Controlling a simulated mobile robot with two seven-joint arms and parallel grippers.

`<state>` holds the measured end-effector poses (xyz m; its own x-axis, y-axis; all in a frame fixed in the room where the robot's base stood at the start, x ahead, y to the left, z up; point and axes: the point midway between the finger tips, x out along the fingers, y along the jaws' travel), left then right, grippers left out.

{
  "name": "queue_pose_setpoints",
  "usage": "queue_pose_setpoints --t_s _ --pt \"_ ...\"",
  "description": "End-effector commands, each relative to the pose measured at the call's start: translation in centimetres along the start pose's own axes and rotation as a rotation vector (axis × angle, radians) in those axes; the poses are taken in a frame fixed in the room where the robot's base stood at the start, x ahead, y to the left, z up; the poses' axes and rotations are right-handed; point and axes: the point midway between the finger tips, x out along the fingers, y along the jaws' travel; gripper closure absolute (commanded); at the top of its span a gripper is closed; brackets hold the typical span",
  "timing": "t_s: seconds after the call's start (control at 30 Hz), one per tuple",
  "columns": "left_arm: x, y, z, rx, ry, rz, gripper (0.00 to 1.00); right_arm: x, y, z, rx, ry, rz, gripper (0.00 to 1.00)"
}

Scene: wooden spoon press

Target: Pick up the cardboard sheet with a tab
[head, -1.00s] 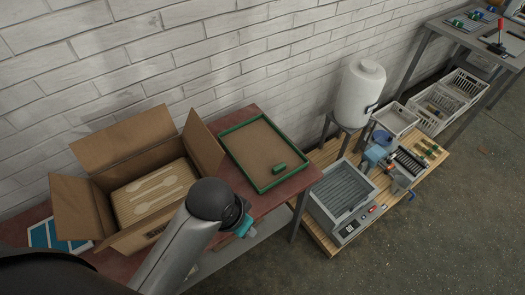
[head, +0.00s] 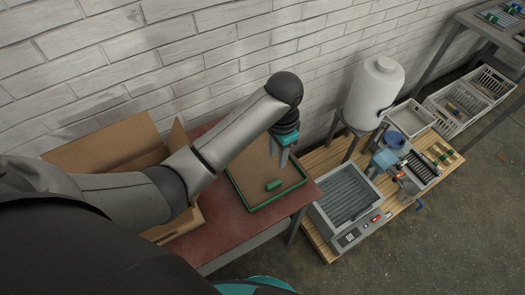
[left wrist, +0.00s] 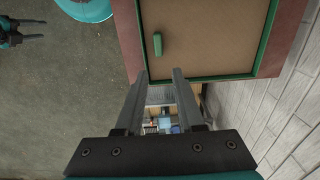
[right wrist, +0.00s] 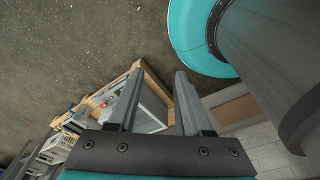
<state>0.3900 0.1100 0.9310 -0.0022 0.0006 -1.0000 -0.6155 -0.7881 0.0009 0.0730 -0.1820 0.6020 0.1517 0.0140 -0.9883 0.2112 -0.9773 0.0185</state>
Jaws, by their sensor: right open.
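My right gripper (right wrist: 158,75) is open and empty over the floor, away from the sheet.
An open cardboard box (head: 110,143) stands left of the sheet, partly hidden by my left arm. A brick wall stands behind.

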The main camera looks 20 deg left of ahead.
Motion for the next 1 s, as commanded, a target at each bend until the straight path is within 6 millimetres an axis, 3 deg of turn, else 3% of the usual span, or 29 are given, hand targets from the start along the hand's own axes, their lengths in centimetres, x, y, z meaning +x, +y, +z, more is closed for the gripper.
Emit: queue_pose_setpoints --t_s 0.13,0.3,0.43,0.67,0.9,1.0 --pt "3.3 0.1 0.1 -0.001 -0.005 0.002 0.62 0.7 -0.4 4.1 0.000 -0.065 -0.005 0.50" --pt "6.9 0.1 0.1 -0.001 -0.003 0.002 0.62 1.5 -0.5 6.0 -0.001 -0.093 -0.006 0.50" --pt "8.7 0.1 0.0 -0.001 -0.001 0.000 0.62 2.1 -0.4 5.7 -0.001 -0.086 -0.004 0.50" --pt "10.1 0.1 0.1 0.000 0.000 0.000 0.62 2.7 -0.1 3.6 -0.001 -0.050 0.000 0.50" --pt "13.8 0.1 0.3 -0.001 -0.001 0.001 0.62 4.0 -0.1 3.9 -0.001 -0.051 -0.001 0.50" --pt "14.5 0.1 0.3 -0.001 0.000 0.000 0.62 4.2 -0.1 4.1 -0.001 -0.054 -0.001 0.50"
